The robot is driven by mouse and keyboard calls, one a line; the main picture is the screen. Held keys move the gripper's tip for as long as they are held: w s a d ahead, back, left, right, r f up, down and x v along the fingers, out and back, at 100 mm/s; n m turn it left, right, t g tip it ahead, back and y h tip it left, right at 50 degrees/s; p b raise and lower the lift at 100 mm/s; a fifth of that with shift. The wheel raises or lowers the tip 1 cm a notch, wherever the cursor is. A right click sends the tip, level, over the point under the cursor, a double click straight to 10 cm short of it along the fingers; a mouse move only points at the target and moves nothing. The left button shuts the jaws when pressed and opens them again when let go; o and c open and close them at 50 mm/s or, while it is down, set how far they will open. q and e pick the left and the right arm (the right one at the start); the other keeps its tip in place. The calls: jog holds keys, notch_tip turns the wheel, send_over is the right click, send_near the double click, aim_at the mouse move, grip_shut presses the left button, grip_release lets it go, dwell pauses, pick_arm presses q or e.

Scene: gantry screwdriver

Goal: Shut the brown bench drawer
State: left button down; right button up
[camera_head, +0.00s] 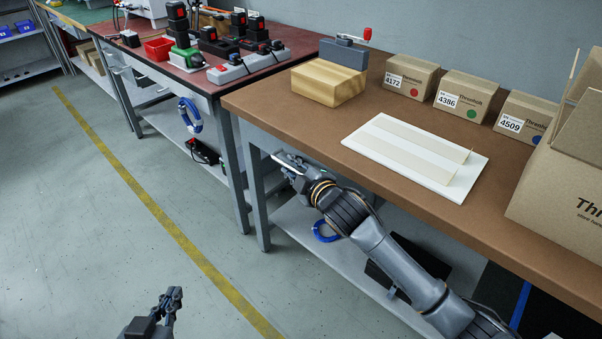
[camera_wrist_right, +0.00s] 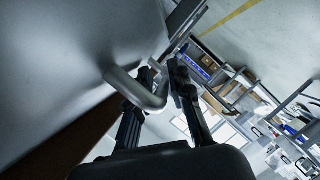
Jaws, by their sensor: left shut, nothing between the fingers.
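The brown bench (camera_head: 420,215) runs along the right of the head view. Its drawer is mostly hidden by my right arm and the bench top; how far it stands out I cannot tell. In the right wrist view a grey front, seemingly the drawer's (camera_wrist_right: 60,70), fills the left side. It carries a bent grey bar handle (camera_wrist_right: 137,89). My right gripper (camera_wrist_right: 163,70) is at this handle, with the handle's end between the fingertips; whether they grip it is unclear. In the head view the right gripper (camera_head: 287,163) is by the bench's left front. My left gripper (camera_head: 172,294) is shut and empty over the floor.
On the bench are a wooden block (camera_head: 328,82), a white board (camera_head: 415,155), small boxes (camera_head: 467,94) and a large open carton (camera_head: 560,190). A red-topped bench (camera_head: 200,80) stands to the left. The floor (camera_head: 90,230) in front is clear.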

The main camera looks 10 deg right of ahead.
jog(key=v, duration=1.1)
jog(key=shift+s, duration=0.25)
jog(key=shift+d+r, duration=0.1)
